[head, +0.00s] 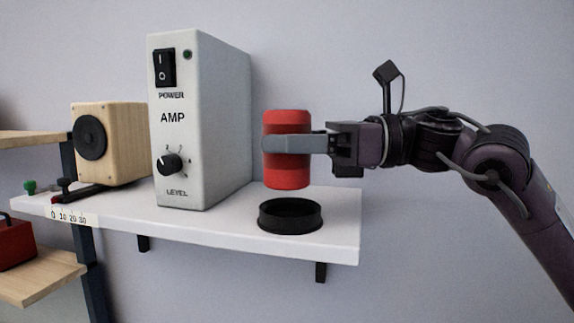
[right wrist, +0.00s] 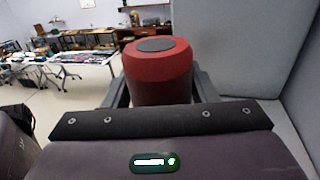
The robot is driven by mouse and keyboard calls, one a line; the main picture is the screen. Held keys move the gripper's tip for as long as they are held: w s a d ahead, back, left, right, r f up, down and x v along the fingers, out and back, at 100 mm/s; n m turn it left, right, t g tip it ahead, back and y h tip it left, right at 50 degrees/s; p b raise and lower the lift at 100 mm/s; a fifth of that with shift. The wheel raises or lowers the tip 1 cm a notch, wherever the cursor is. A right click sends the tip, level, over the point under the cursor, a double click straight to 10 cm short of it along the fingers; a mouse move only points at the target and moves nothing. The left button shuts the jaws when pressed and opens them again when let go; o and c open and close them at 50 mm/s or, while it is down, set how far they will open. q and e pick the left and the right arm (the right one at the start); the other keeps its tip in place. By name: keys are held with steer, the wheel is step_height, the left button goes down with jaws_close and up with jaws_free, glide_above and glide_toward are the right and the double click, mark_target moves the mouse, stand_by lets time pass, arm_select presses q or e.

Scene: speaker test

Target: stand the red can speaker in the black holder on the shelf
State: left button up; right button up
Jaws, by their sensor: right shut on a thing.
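The red can speaker (head: 288,176) is upright in my right gripper (head: 290,143), which is shut around its middle. It hangs above the black holder (head: 290,217), a low round ring on the white shelf (head: 230,226), with a gap between them. In the right wrist view the red can speaker (right wrist: 158,75) shows its dark round top, between the two fingers of my right gripper (right wrist: 158,88). The holder looks empty in the head view; its inside is only partly visible. My left gripper is in neither view.
A white AMP box (head: 195,120) stands left of the holder, close to the speaker. A wooden speaker box (head: 112,143) stands further left. A scale strip (head: 72,215) marks the shelf's front edge. A red object (head: 15,242) sits on a lower wooden shelf at far left.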

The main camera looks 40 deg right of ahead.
mark_target(290, 176)
steer(key=shift+s+f, duration=0.15)
steer(key=shift+f, duration=0.05)
steer(key=shift+s+f, duration=0.25)
steer(key=shift+f, duration=0.1)
step_height(290, 176, down, 3)
steer(key=shift+p, duration=0.6)
steer(key=shift+f, duration=0.2)
steer(key=o, duration=0.9)
steer(key=shift+a, duration=0.1)
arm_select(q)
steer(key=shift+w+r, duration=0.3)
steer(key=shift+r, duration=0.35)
arm_select(e)
steer(key=o, duration=0.3)
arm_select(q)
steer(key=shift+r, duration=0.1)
arm_select(e)
steer(key=shift+o, duration=0.2)
